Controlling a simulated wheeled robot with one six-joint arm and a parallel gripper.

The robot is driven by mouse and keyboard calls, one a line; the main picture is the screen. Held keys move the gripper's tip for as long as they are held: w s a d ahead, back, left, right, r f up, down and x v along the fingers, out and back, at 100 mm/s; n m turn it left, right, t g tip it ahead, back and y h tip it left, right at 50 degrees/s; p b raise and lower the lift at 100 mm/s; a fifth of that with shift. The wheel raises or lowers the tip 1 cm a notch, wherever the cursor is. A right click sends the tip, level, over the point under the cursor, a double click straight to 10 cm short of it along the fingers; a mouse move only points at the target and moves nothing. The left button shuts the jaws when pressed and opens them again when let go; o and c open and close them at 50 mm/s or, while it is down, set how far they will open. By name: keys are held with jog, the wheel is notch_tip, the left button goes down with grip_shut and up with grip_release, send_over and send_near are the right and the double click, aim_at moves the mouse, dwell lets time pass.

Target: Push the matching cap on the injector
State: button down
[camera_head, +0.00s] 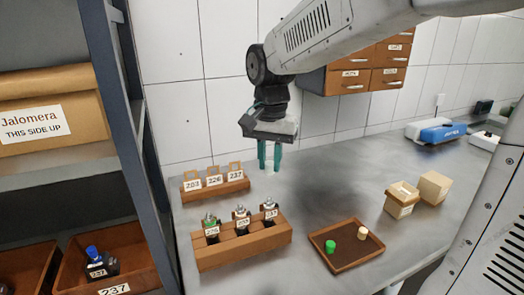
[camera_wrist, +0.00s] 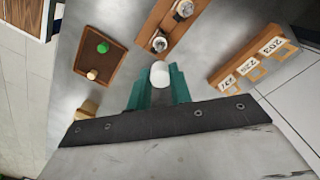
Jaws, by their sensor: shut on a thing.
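My gripper (camera_head: 270,157) has green fingers, which also show in the wrist view (camera_wrist: 158,86). It is shut on a white cap (camera_wrist: 160,74), whose bottom shows pale below the fingertips in the head view (camera_head: 271,172). It hangs above the bench, behind the front wooden rack (camera_head: 243,250). That rack holds three dark injectors with small labels: left (camera_head: 211,229), middle (camera_head: 242,219) and right (camera_head: 270,211). The left one has green at its top; the other tops look pale or metallic. The wrist view shows two metallic tops (camera_wrist: 183,8) (camera_wrist: 158,44). The cap is apart from all injectors.
A brown tray (camera_head: 322,240) holds a green cap (camera_head: 330,246) and a beige cap (camera_head: 362,233). A back rack (camera_head: 216,190) carries tags 203, 226 and 237. A shelf bin (camera_head: 40,268) labelled 237 holds a blue-topped injector (camera_head: 97,262). Boxes (camera_head: 402,199) stand at right.

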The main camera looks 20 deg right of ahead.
send_over(269, 197)
jog(key=shift+w+f, duration=0.15)
jog(key=shift+f, duration=2.9)
jog(key=shift+f, duration=0.9)
dwell(1.9)
jog(key=shift+c, duration=1.5)
grip_release()
jog(key=shift+r, duration=0.9)
